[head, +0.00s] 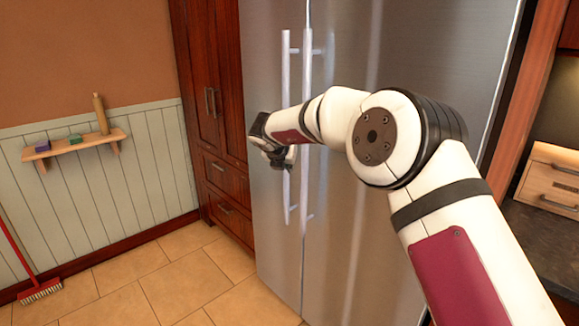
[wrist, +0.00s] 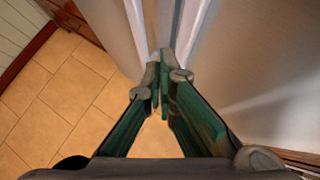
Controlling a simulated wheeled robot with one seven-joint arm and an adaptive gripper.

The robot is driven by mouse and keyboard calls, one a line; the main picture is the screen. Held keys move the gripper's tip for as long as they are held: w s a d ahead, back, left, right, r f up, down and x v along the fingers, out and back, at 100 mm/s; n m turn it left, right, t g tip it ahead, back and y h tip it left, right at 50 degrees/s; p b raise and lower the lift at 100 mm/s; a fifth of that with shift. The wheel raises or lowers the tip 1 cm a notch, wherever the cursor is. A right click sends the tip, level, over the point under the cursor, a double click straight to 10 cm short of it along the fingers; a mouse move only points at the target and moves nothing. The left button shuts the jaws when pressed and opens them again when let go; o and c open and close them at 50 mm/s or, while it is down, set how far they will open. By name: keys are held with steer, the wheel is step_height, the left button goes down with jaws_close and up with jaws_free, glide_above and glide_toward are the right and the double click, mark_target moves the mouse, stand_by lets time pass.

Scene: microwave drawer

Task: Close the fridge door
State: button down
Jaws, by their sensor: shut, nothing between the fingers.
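The steel fridge has a left door (head: 270,215) and a right door (head: 400,235), with two long upright handles, a left handle (head: 286,110) and a right handle (head: 306,75), side by side near the seam. The doors look nearly flush; I cannot tell whether a small gap is left. My gripper (head: 280,160) is in front of the left door, close to the left handle. In the wrist view my gripper (wrist: 163,88) is shut and empty, with its fingertips close to the handles. I cannot tell whether they touch. My arm hides part of the right door.
A dark wood cabinet (head: 215,120) stands left of the fridge. A small wall shelf (head: 80,145) and a red broom (head: 38,285) are farther left. A counter (head: 545,235) with a wooden drawer box (head: 555,175) is at right. The tiled floor (head: 150,280) at front left is clear.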

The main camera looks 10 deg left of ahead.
steer(key=s+a+r, duration=0.3)
steer(key=s+r, duration=0.2)
steer(key=s+d+r+n+t+y+p, duration=0.1)
steer(key=s+d+r+n+t+y, duration=0.2)
steer(key=r+n, duration=0.7)
steer(key=s+d+r+n+t+y+p, duration=0.1)
steer(key=s+d+r+n+t+y, duration=0.2)
steer(key=r+n, duration=0.7)
steer(key=s+d+f+n+g+h, duration=0.1)
steer(key=s+d+f+n+g, duration=0.2)
steer(key=s+d, duration=0.7)
steer(key=s+d+f+n+g+h+p, duration=0.1)
steer(key=s+d+f+n+g, duration=0.3)
steer(key=s, duration=1.6)
steer(key=s+d+f+n+g+h, duration=0.3)
steer(key=s+d+f+n, duration=0.4)
steer(key=s+d, duration=0.8)
steer(key=n+g, duration=0.1)
steer(key=n, duration=0.2)
steer(key=shift+d+f, duration=0.35)
steer(key=shift+d, duration=0.05)
